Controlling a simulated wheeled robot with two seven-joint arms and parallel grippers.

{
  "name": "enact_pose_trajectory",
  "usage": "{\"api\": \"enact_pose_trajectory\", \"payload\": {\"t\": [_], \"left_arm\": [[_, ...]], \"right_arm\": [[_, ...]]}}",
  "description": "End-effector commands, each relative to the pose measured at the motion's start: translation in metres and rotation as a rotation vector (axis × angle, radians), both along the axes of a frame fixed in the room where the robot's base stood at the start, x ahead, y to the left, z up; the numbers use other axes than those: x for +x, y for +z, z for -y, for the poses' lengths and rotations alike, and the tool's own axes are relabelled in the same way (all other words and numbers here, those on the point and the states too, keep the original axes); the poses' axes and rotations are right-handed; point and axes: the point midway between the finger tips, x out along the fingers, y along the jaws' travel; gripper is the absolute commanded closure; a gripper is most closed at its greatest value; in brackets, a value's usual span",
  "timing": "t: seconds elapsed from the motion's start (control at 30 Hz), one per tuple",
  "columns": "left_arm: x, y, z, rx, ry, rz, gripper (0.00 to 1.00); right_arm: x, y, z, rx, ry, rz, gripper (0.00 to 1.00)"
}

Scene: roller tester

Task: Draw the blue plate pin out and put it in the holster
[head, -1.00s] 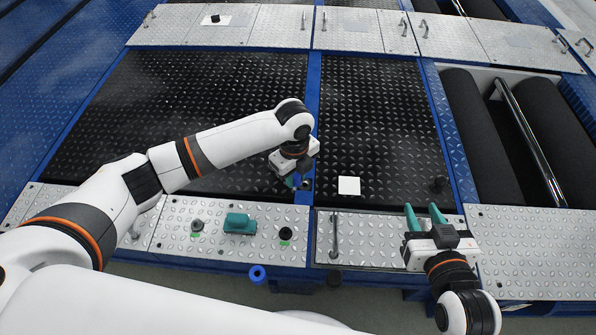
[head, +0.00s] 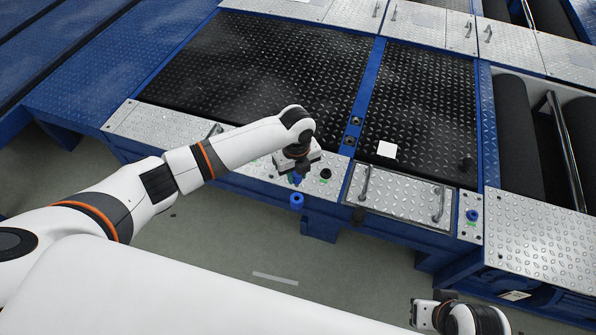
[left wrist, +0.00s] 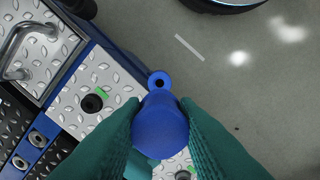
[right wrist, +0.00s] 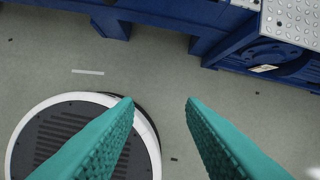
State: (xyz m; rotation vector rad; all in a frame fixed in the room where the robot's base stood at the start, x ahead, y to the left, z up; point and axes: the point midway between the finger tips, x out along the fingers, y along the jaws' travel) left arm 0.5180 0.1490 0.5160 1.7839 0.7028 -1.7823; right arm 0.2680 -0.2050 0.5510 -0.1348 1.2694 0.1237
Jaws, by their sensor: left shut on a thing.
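My left gripper (head: 296,174) is shut on the blue plate pin (head: 297,180), above the front edge of the metal plate. In the left wrist view the pin's round blue head (left wrist: 160,128) sits between the teal fingers (left wrist: 160,140); its lower part is hidden. A blue ring-shaped holster (head: 296,201) hangs at the platform's front, just below the pin in the head view. It also shows in the left wrist view (left wrist: 159,78), apart from or partly behind the pin. My right gripper (right wrist: 158,108) is open and empty over the floor.
Two holes (head: 352,130) lie in the blue beam between the black plates. A black round socket (head: 325,174) with a green mark sits beside my left gripper. Another blue knob (head: 472,215) is on the right. The handled cover (head: 400,197) lies between. The floor in front is clear.

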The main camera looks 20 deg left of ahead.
Motion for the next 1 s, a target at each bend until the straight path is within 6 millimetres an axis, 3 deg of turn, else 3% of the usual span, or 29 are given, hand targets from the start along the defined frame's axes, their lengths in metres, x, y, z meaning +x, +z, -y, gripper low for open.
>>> {"api": "enact_pose_trajectory", "payload": {"t": [0.37, 0.7, 1.0], "left_arm": [[0.0, 0.001, 0.0, 0.0, 0.0, 0.0, 1.0], [0.0, 0.001, 0.0, 0.0, 0.0, 0.0, 1.0], [0.0, -0.021, 0.001, 0.0, 0.0, 0.0, 1.0]], "right_arm": [[0.002, -0.003, 0.0, 0.0, 0.0, 0.001, 0.64], [0.007, -0.028, -0.002, 0.001, 0.003, -0.015, 0.64], [-0.001, 0.001, 0.0, 0.001, 0.0, 0.008, 0.64]]}}
